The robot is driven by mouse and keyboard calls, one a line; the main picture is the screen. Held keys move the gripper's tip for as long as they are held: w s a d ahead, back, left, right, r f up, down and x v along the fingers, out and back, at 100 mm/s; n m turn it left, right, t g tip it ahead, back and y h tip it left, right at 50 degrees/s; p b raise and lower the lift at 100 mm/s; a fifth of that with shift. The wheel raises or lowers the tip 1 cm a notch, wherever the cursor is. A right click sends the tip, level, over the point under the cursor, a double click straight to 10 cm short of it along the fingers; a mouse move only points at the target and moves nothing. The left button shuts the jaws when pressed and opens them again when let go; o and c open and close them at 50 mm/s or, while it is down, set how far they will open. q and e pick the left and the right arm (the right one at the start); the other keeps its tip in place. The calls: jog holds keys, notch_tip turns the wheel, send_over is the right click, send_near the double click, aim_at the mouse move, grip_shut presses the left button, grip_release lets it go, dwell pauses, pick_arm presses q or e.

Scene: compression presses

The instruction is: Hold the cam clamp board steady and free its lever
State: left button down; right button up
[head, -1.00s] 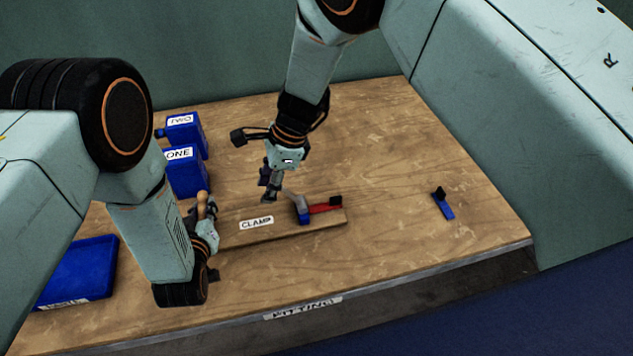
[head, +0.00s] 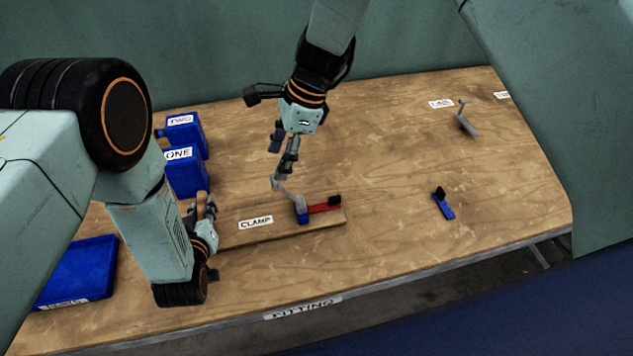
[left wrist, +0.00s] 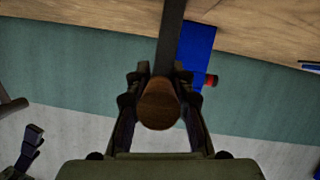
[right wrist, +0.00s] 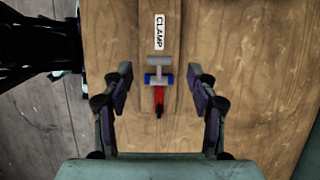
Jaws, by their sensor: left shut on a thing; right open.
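The cam clamp board (head: 284,233) lies flat on the bench, with a CLAMP label, a blue bracket (head: 302,216) and a red part (head: 323,206). Its grey lever (head: 287,192) rises from the bracket and leans left. My left gripper (head: 203,208) is shut on the wooden handle (head: 201,203) at the board's left end; the handle's round end (left wrist: 158,105) shows between the fingers in the left wrist view. My right gripper (head: 281,160) is open above the lever tip. In the right wrist view the lever (right wrist: 158,68) lies between the spread fingers (right wrist: 160,75), apart from both.
Blue boxes labelled ONE (head: 186,176) and TWO (head: 183,130) stand behind my left gripper. A blue tray (head: 82,270) lies at the left. A small blue-and-black piece (head: 443,205) and a grey piece (head: 466,122) are on the right. The bench between is clear.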

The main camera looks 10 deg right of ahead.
jog(key=shift+v, duration=1.7)
pick_arm(q)
jog(key=c, duration=1.1)
grip_release()
